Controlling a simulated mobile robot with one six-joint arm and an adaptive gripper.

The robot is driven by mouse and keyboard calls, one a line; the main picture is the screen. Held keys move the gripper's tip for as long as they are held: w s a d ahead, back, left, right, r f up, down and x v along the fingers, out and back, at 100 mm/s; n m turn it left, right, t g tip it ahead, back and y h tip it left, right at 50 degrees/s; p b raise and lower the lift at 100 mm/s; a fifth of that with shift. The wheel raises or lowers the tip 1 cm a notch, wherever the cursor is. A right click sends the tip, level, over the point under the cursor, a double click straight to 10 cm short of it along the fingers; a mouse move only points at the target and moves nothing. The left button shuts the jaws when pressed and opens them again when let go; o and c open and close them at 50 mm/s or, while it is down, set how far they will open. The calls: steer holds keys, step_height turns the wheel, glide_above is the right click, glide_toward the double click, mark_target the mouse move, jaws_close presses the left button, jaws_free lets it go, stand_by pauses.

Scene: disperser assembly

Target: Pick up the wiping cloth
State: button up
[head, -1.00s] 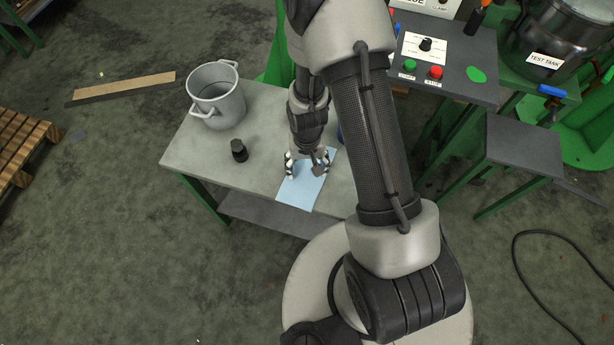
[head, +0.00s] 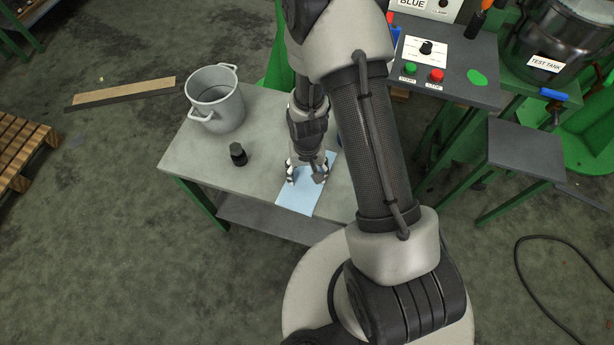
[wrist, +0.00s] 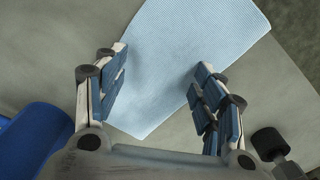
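The wiping cloth (head: 297,199) is a light blue rectangle lying flat on the grey table near its front edge. In the wrist view the cloth (wrist: 185,50) runs diagonally from the top right down between my fingers. My gripper (head: 304,178) points down over the cloth. In the wrist view its fingers (wrist: 160,85) are spread wide on either side of the cloth, with nothing held between them. Whether the fingertips touch the cloth or the table I cannot tell. My arm hides part of the table behind the cloth.
A grey pot (head: 216,100) and a small black bottle (head: 238,154) stand on the table (head: 195,148) left of the cloth. A blue object (wrist: 38,140) lies at the wrist view's left. A control panel (head: 445,65) and the test tank (head: 560,40) are at the right.

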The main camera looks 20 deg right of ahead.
steer(key=shift+s+f, duration=0.15)
steer(key=shift+s, duration=0.1)
steer(key=c, duration=0.7)
jaws_close()
stand_by(0.6)
step_height(320, 180, up, 12)
steer(key=p, duration=0.9)
steer(key=shift+w, duration=0.2)
